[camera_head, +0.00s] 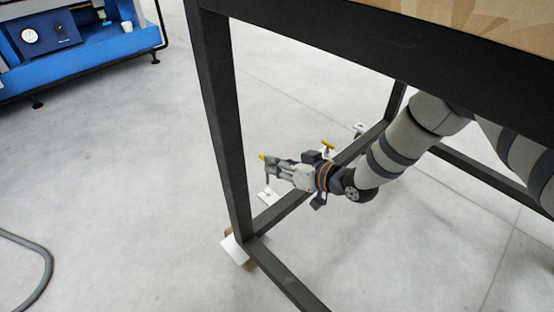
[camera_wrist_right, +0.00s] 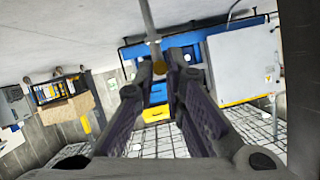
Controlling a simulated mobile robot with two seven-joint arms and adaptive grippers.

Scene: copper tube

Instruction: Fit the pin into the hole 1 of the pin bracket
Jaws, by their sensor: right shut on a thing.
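My right gripper (camera_head: 266,165) is low inside the black frame, near its left upright. It is shut on the pin, a thin grey rod (camera_head: 266,175) with a small yellow end (camera_head: 262,156). In the right wrist view the fingertips (camera_wrist_right: 160,72) close around the yellow end of the pin (camera_wrist_right: 158,68), and the grey shaft runs to the top edge. White bracket plates show by the lower beam, one below the gripper (camera_head: 268,196) and one farther back (camera_head: 360,128). I cannot tell which is the pin bracket, and no hole can be made out. My left gripper is not in view.
The black frame (camera_head: 220,120) has uprights and low beams around my right arm, with a tabletop above. A small yellow piece (camera_head: 328,145) shows behind the wrist. A blue machine (camera_head: 90,45) stands far left. A grey hose (camera_head: 40,270) lies on open floor.

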